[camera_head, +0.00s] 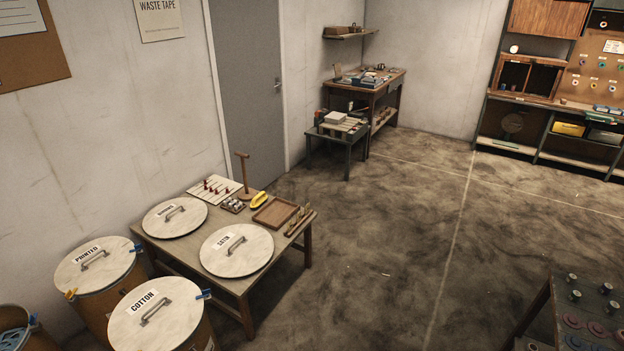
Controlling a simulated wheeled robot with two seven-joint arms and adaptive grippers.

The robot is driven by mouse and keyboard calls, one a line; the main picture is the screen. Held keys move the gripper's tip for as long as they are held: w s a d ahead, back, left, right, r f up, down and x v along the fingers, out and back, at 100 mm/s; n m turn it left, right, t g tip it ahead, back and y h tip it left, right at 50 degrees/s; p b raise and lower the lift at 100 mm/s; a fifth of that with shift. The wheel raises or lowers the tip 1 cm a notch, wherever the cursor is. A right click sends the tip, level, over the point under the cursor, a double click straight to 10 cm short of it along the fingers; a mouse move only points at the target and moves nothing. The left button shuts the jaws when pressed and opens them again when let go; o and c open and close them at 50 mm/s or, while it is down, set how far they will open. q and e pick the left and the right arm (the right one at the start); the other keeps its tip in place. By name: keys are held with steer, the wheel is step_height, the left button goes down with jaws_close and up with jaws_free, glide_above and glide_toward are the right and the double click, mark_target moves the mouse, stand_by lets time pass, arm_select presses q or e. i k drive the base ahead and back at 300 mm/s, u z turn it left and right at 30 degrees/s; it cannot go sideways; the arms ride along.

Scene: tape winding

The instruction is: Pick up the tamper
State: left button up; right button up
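A brown wooden upright piece (245,176) with a short top bar stands at the back of the low wooden table (297,256). It looks like the tamper, though I cannot be sure at this distance. Its lower end is beside a white board (214,189) with red pegs and close to a yellow object (259,199). Nothing holds it. Neither of my grippers shows in the head view.
Two round lids (237,265) with handles and a shallow wooden tray (275,214) lie on the table. Lidded drums marked PRINTED (120,257) and COTTON (180,317) stand at its near left. A dark table (590,305) is at lower right. The floor (400,240) between is clear.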

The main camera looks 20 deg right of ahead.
mark_target(247, 194)
steer(key=z, duration=1.35)
steer(key=i, duration=6.3)
steer(key=u, duration=2.35)
